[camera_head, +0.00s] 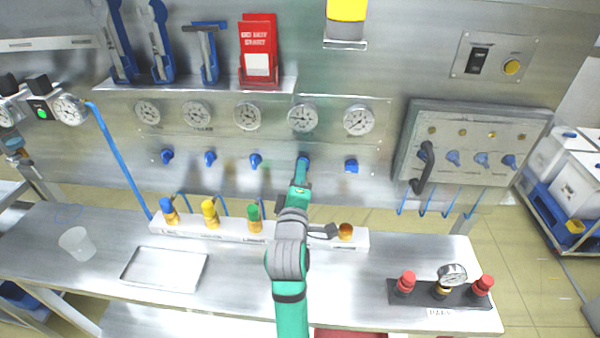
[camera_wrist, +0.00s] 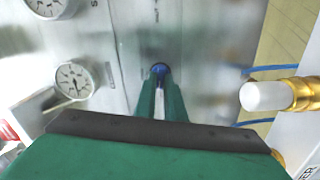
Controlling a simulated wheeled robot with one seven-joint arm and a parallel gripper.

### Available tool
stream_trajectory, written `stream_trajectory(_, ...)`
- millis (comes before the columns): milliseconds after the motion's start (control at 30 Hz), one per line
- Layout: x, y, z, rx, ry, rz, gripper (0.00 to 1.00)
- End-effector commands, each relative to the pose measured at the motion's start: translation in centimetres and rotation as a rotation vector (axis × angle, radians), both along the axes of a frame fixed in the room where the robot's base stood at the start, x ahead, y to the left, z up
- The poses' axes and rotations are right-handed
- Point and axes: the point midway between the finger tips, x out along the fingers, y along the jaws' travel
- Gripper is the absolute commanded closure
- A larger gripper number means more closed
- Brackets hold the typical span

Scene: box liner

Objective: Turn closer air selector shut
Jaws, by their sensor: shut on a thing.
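A row of several blue selector knobs runs along the steel back wall, below a row of round gauges. My gripper (camera_head: 301,176) is at the fourth knob from the left (camera_head: 303,160), under the fourth gauge (camera_head: 302,118). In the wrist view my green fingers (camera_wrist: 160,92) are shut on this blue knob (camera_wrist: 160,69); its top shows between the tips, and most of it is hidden. Its label is too small to read, so I cannot tell whether it is the closer air selector. Another blue knob (camera_head: 351,166) is just to its right.
Below my gripper, a white manifold (camera_head: 190,230) with coloured caps stands on the steel bench. A grey control box (camera_head: 470,145) with a black handle and blue knobs is on the right. Red tags (camera_head: 258,50) and tools sit on the shelf above. The bench's front left holds a tray (camera_head: 165,269).

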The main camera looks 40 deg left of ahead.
Motion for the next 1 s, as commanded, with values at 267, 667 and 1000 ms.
stream_trajectory(267,0.09,0.01,-0.11,-0.128,-0.077,-0.001,1.0)
stream_trajectory(667,0.08,0.02,-0.12,-0.186,-0.113,-0.001,1.0)
stream_trajectory(1000,0.09,0.01,-0.1,-0.185,-0.113,-0.001,0.83)
